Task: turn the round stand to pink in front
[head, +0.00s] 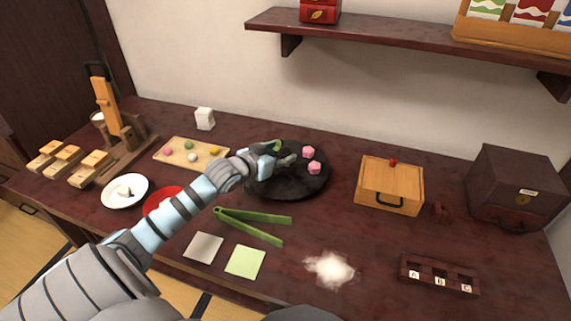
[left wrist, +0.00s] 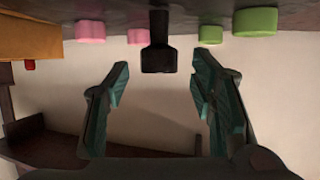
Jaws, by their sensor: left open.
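The round stand (head: 305,188) is a dark disc at the middle of the table in the head view. Two pink pieces (head: 314,168) sit on its right side and a green piece (head: 276,146) on its far side. The left wrist view, upside down, shows two pink pieces (left wrist: 90,31), two green pieces (left wrist: 255,21) and a dark upright post (left wrist: 158,45). My left gripper (head: 284,161) is over the stand, open and empty. Its fingers (left wrist: 160,70) are spread on either side of the post's line; contact cannot be told. My left arm hides the stand's left part. My right gripper is not in view.
Green tongs (head: 250,226) lie in front of the stand. A wooden board with small balls (head: 190,165) is left, a wooden box (head: 389,187) right. A red dish (head: 160,198) is partly under my left arm. A shelf (head: 400,37) hangs above the table's back.

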